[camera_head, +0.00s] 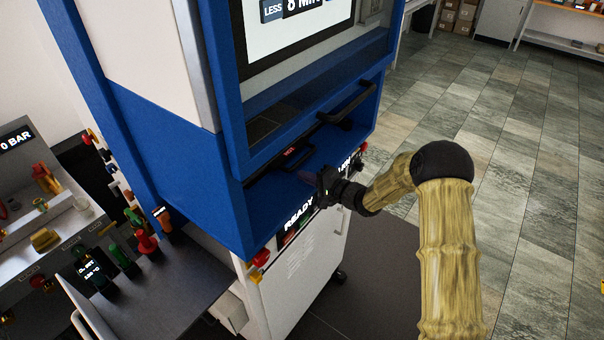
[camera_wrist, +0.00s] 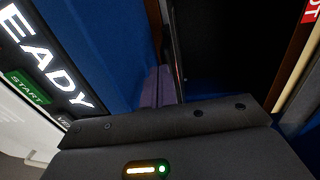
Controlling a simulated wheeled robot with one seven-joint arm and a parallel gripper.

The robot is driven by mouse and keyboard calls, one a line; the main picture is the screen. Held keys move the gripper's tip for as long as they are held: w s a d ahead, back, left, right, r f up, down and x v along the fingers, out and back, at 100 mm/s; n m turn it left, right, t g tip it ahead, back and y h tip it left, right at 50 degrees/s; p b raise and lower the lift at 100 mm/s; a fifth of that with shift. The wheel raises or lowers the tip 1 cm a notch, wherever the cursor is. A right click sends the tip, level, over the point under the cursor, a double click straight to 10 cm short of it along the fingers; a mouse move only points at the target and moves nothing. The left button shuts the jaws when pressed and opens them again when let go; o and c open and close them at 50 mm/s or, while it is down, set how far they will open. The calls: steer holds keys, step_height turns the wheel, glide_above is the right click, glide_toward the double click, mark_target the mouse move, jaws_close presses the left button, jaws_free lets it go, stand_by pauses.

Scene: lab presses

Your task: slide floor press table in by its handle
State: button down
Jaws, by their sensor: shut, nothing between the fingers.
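The floor press (camera_head: 190,150) is a tall blue and white cabinet with a screen and an open bay in its front. A dark bar handle (camera_head: 347,103) crosses the upper part of the bay; I cannot tell whether it belongs to the table or the door. The table itself is mostly hidden in the dark bay. My gripper (camera_head: 310,178) is at the lower front of the bay, below the handle and apart from it. In the wrist view its purple fingers (camera_wrist: 158,88) are together and empty, pointing into the bay beside a blue wall.
A lit READY panel (camera_head: 299,220) runs below the bay, close under my gripper. A small red display (camera_head: 290,150) sits inside the bay. A side bench (camera_head: 170,290) with colored knobs stands left. The tiled floor (camera_head: 510,170) at right is clear.

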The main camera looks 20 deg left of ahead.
steer(key=b+v, duration=0.4)
steer(key=v, duration=0.8)
steer(key=shift+s+d+f, duration=0.2)
steer(key=shift+s, duration=0.05)
steer(key=s+d+r+n+t+h, duration=0.1)
steer(key=s+d+h, duration=0.1)
steer(key=d+h, duration=0.5)
steer(key=s+d+r+n+t+h, duration=0.1)
steer(key=s+d+h, duration=0.2)
steer(key=d+h, duration=0.45)
steer(key=s+d+n+g, duration=0.1)
steer(key=s+d+g, duration=0.1)
steer(key=s, duration=0.7)
steer(key=s+d+n+g, duration=0.1)
steer(key=s+d+g, duration=0.2)
steer(key=s, duration=0.7)
steer(key=shift+s+d+r+g+h+b, duration=0.3)
steer(key=shift+d+r+h+b, duration=0.15)
steer(key=shift+d, duration=0.65)
